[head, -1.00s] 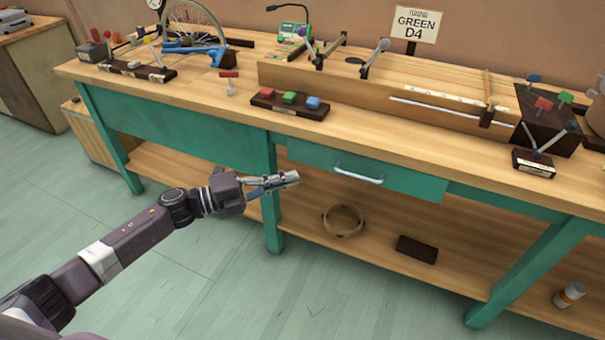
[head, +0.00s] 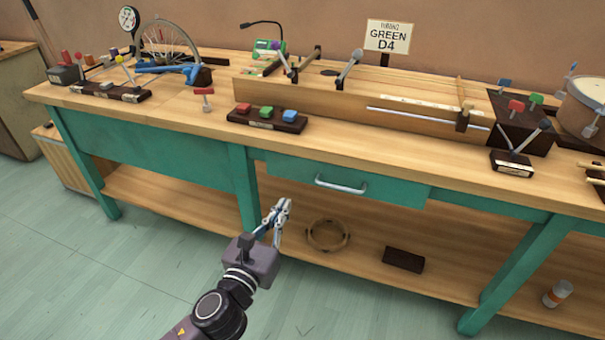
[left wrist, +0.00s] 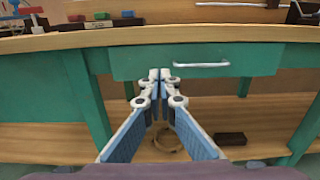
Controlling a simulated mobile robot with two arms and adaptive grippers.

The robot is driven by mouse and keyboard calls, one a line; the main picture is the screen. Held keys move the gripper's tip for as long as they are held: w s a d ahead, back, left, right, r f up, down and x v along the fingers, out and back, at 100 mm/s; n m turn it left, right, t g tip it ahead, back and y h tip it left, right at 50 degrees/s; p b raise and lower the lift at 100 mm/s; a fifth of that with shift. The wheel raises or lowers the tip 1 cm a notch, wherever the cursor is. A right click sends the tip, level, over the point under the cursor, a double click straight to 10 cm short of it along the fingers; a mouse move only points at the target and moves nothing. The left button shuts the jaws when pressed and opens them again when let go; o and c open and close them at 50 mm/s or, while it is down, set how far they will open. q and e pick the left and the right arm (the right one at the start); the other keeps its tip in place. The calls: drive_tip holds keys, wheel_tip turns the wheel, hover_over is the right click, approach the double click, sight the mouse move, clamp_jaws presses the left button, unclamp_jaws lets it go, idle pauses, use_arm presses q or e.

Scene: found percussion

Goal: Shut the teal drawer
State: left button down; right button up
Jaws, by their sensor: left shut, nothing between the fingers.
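The teal drawer (head: 388,190) hangs under the workbench top in the head view, with a pale metal bar handle (head: 341,185) on its front. Its front seems to stand out slightly from the bench frame, but I cannot tell how far it is open. In the left wrist view the drawer (left wrist: 258,60) and its handle (left wrist: 201,64) are ahead and to the right of the fingertips. My left gripper (head: 284,204) is shut and empty, below and left of the handle and apart from the drawer. It also shows in the left wrist view (left wrist: 160,74). My right gripper is not in view.
The wooden benchtop (head: 190,107) carries several percussion parts, including a block with coloured buttons (head: 266,117). A teal leg (head: 243,190) stands left of the drawer. On the lower shelf are a wooden ring (head: 327,236) and a dark block (head: 403,260). The floor in front is clear.

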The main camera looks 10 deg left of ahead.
use_arm(q)
drive_tip(key=b, duration=0.2)
approach(306, 163)
drive_tip(key=w, duration=0.5)
drive_tip(key=shift+w+d+f, duration=0.1)
drive_tip(key=shift+d+f, duration=0.3)
drive_tip(key=shift+w+d, duration=0.1)
drive_tip(key=shift+w, duration=0.8)
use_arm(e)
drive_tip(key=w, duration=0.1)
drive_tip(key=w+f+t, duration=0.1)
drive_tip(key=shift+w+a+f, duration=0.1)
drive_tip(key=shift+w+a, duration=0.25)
use_arm(q)
drive_tip(key=w, duration=0.4)
drive_tip(key=shift+w+d+r, duration=0.1)
drive_tip(key=shift+w+d, duration=0.15)
drive_tip(key=shift+w, duration=0.05)
drive_tip(key=shift+r, duration=0.15)
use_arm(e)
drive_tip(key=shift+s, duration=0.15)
use_arm(q)
drive_tip(key=shift+a+r, duration=0.1)
